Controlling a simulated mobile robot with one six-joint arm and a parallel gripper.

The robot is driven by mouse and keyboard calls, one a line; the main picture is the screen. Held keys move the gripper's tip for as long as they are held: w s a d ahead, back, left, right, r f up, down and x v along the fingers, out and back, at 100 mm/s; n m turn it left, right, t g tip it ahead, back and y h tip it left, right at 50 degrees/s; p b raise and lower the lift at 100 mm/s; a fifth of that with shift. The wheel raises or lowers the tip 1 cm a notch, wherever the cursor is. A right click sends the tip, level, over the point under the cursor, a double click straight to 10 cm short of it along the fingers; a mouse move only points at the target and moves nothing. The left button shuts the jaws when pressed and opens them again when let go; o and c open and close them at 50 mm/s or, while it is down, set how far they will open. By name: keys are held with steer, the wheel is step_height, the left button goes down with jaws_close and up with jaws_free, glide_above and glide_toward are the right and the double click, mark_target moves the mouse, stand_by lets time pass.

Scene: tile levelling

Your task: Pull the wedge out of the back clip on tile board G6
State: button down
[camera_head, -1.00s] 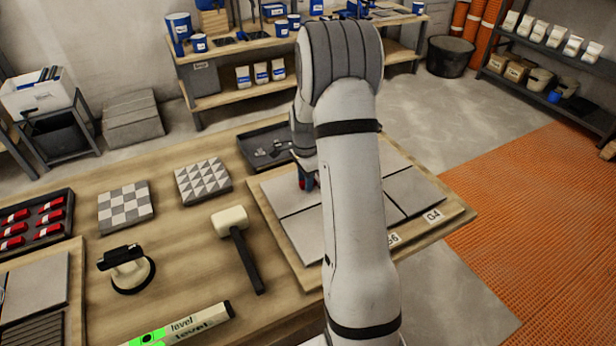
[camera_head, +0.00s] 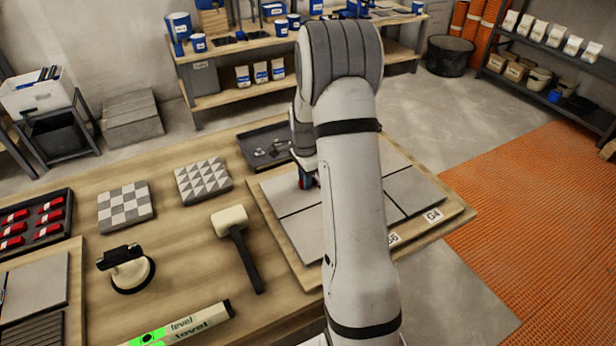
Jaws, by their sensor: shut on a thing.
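Tile board G6 (camera_head: 283,260) lies on the wooden table with grey tiles on it. My gripper (camera_head: 307,183) is low over the back left part of the board, half hidden by my arm. It is shut on a small red piece, which looks like the wedge (camera_head: 317,180). Only a sliver of the red shows beside the dark fingers. The back clip is hidden, so I cannot tell whether the wedge is still in it.
A dark tray (camera_head: 262,150) with small metal parts sits behind the board. A mallet (camera_head: 238,245), a suction cup (camera_head: 127,268) and a level (camera_head: 185,325) lie to the left. A tray of red wedges (camera_head: 35,225) stands far left.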

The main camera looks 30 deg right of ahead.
mark_target(287, 193)
steer(key=shift+a, duration=0.75)
stand_by(0.4)
steer(key=shift+s+a+r, duration=0.1)
steer(key=shift+a, duration=2)
steer(key=shift+r+p, duration=1.6)
steer(key=shift+r, duration=1.4)
